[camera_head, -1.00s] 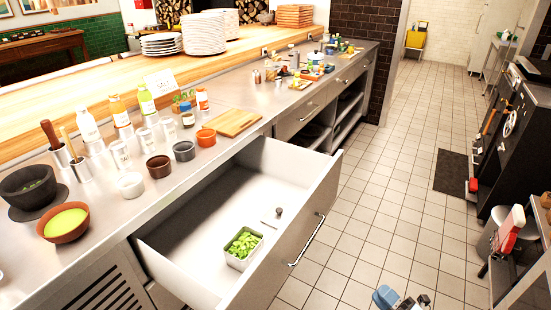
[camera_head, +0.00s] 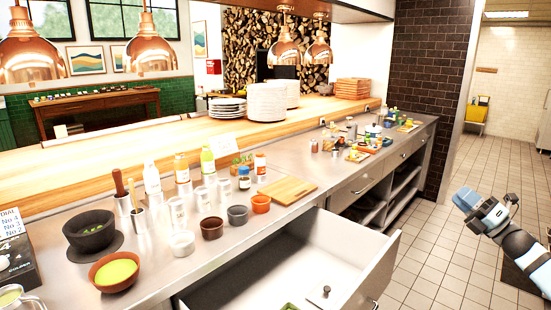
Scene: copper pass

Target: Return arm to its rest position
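My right arm (camera_head: 517,245) comes in from the lower right, over the tiled floor and to the right of the open drawer. Its gripper (camera_head: 468,206) is at the upper left end of the arm, with light blue and grey parts. It is apart from the counter and the drawer. I see nothing held in it, but its fingers are too small to tell open from shut. My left gripper is out of view.
An open white drawer (camera_head: 388,262) juts out below the counter (camera_head: 330,190), with a small lidded item (camera_head: 324,293) inside. Bowls, bottles and a cutting board (camera_head: 287,190) stand on the counter. Copper lamps (camera_head: 149,52) hang above. Floor beyond the drawer is clear.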

